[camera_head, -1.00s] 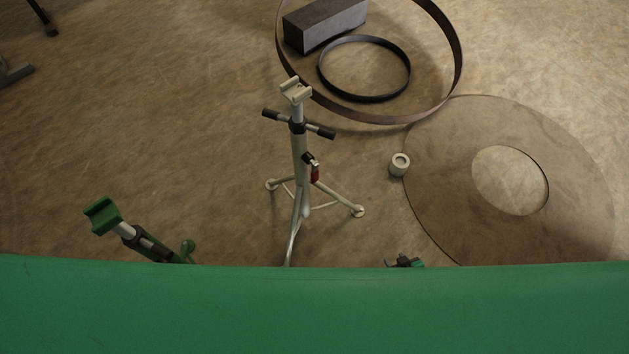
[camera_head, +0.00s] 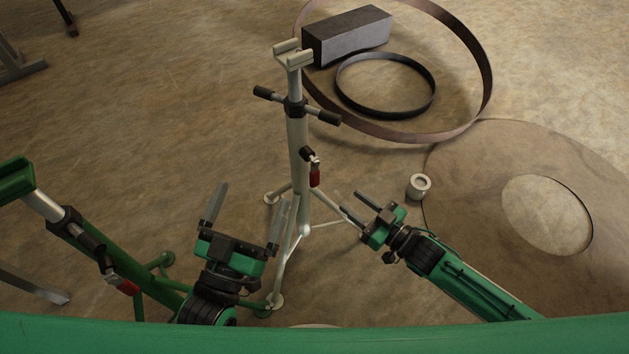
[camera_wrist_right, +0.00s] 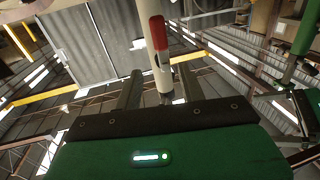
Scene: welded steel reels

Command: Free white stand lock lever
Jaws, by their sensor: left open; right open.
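The white stand (camera_head: 298,140) stands upright on tripod legs in the middle of the head view. Its lock lever (camera_head: 315,175) has a red grip and hangs at the right side of the post, below the black T-handle collar. My left gripper (camera_head: 246,213) is open and empty, left of the post and lower in the picture. My right gripper (camera_head: 350,209) is open, below and right of the lever in the head view. In the right wrist view the red lever grip (camera_wrist_right: 158,34) and white post appear beyond the two fingers (camera_wrist_right: 158,88); contact cannot be told.
A green stand (camera_head: 45,205) with its own red lever is at the left. A large steel ring, a smaller dark ring (camera_head: 428,92) and a grey block (camera_head: 347,36) lie at the back. A flat disc (camera_head: 480,190) and small cylinder (camera_head: 419,186) lie at the right.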

